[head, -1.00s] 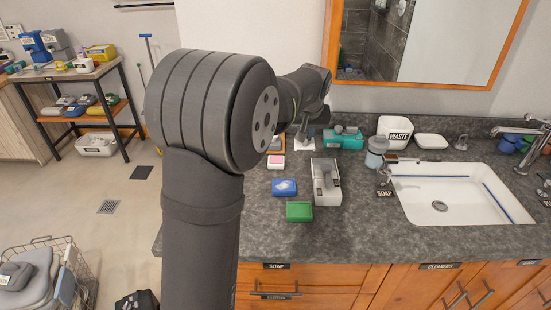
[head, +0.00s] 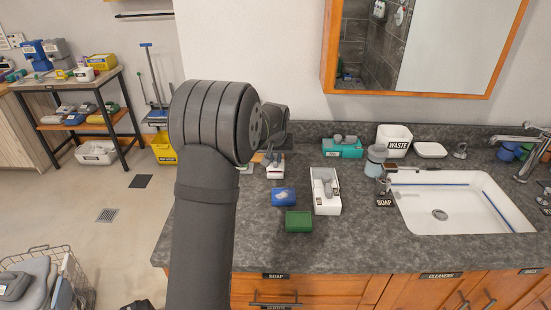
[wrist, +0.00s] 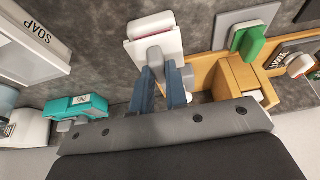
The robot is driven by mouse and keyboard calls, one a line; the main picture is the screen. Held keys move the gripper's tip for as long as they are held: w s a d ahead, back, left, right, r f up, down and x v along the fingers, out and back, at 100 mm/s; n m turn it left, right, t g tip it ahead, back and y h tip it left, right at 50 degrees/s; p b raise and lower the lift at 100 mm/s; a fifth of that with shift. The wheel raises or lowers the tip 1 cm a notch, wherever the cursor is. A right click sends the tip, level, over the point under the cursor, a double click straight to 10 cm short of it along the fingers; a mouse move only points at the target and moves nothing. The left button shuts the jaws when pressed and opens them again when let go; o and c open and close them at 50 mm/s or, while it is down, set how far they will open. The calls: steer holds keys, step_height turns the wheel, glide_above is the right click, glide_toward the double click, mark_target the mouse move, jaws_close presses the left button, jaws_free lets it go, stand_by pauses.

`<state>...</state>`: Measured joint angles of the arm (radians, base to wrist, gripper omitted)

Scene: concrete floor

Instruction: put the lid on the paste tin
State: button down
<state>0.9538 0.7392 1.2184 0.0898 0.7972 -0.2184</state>
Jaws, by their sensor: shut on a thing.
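My gripper (wrist: 164,88) is shut on the grey knob of a white square lid (wrist: 170,42). The paste tin (wrist: 150,12), a small white block with a pink top, is just past the lid in the wrist view, and the lid hides part of it. In the head view the lid and tin show as one white patch (head: 275,173) beside my arm, behind the blue block. The lid is over or very near the tin; I cannot tell whether they touch. My arm hides part of this spot in the head view.
A teal box (head: 342,152) is behind. A wooden holder (wrist: 222,73) is close beside my fingers. The sink (head: 440,210) is far right.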

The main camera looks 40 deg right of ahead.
steer(key=shift+f, duration=0.3)
steer(key=shift+f, duration=0.35)
steer(key=c, duration=1.4)
jaws_free()
steer(key=shift+c, duration=0.2)
steer(key=shift+r, duration=0.15)
steer(key=shift+r, duration=0.3)
steer(key=v, duration=1.1)
steer(key=shift+s+r, duration=0.15)
steer(key=shift+r, duration=0.2)
